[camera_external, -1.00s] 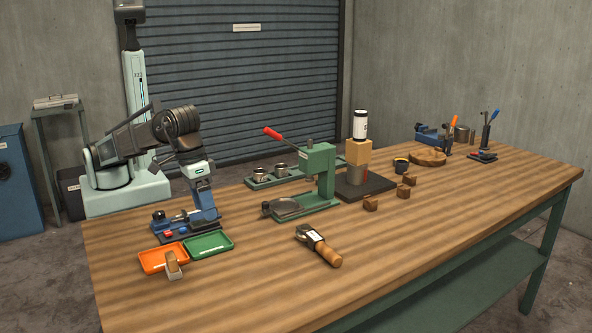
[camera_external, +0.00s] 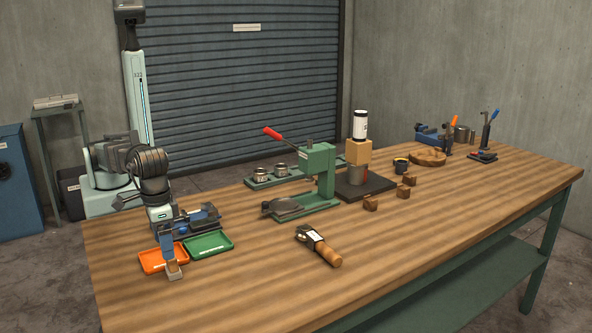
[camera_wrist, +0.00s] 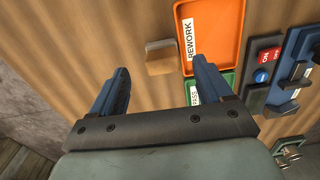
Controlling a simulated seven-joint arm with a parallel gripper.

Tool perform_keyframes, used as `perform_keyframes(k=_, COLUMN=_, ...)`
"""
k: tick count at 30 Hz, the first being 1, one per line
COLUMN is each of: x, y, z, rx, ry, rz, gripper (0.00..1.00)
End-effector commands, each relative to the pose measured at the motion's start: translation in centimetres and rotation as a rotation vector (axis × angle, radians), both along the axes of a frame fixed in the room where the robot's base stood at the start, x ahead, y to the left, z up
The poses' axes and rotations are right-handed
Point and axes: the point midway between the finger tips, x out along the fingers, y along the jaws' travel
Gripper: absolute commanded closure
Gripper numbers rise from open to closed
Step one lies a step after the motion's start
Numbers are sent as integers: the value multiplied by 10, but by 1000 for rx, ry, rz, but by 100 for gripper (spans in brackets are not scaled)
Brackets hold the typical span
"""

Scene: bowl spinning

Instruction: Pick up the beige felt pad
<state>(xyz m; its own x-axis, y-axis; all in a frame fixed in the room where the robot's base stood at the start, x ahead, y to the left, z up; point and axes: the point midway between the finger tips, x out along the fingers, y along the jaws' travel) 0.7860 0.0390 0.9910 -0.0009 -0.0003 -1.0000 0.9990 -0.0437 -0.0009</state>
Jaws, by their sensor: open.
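A small beige and brown block-like piece (camera_external: 174,273), which I take for the felt pad, sits by the front edge of the orange tray in the external view. In the wrist view the piece (camera_wrist: 160,60) lies between the lines of my fingers, near the tips. My gripper (camera_external: 169,259) points down just above or at the piece in the external view, hiding part of it. In the wrist view my gripper (camera_wrist: 160,65) is open, with blue fingers wide apart and a gap on each side of the piece. I cannot tell how high the fingertips are above it.
The orange tray (camera_wrist: 215,10), labelled REWORK, is close to my right finger in the wrist view. A green tray (camera_external: 209,244) is beside it. A blue fixture (camera_external: 205,219) stands behind the trays.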

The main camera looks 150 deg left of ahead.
Motion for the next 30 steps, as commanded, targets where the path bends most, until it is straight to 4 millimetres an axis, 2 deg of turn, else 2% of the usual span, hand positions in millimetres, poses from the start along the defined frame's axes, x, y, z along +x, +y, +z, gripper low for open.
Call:
perform_keyframes(k=8, x=0, y=2, z=-11, rx=0, ry=0, rz=0, gripper=21)
perform_keyframes(k=15, x=-3, y=12, z=-39, rx=0, ry=1, rz=2, gripper=21)
perform_keyframes(k=20, x=-2, y=11, z=-55, rx=0, ry=0, rz=0, gripper=21)
perform_keyframes(k=27, x=-1, y=11, z=-57, rx=0, ry=-1, rz=0, gripper=21)
perform_keyframes(k=30, x=-1, y=11, z=-57, rx=0, ry=-1, rz=0, gripper=29)
